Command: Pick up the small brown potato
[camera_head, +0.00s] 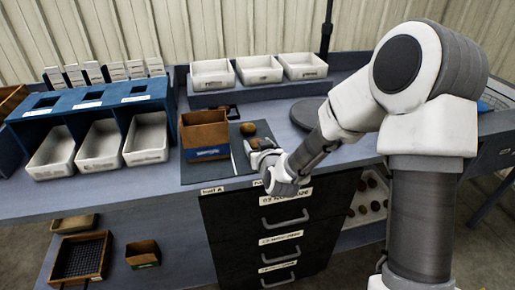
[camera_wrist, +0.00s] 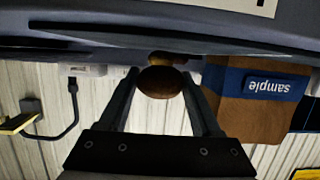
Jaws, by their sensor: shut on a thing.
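A small brown potato (camera_wrist: 160,82) sits between the two fingers of my gripper (camera_wrist: 161,88) in the wrist view, which is upside down. My gripper (camera_head: 262,149) is shut on it. In the head view the held potato (camera_head: 255,143) shows partly at the fingertips, over the dark mat (camera_head: 205,173) on the bench. A second brown potato (camera_head: 248,128) lies on the mat just beyond the gripper. In the wrist view it shows partly hidden behind the held one (camera_wrist: 167,57). Whether the held potato touches the mat, I cannot tell.
A brown box (camera_head: 205,130) stands left of my gripper, labelled "sample" in the wrist view (camera_wrist: 245,105). A blue rack (camera_head: 85,105) with white bins is at the left. White trays (camera_head: 258,69) stand on a raised shelf behind. Black drawers (camera_head: 280,240) are below.

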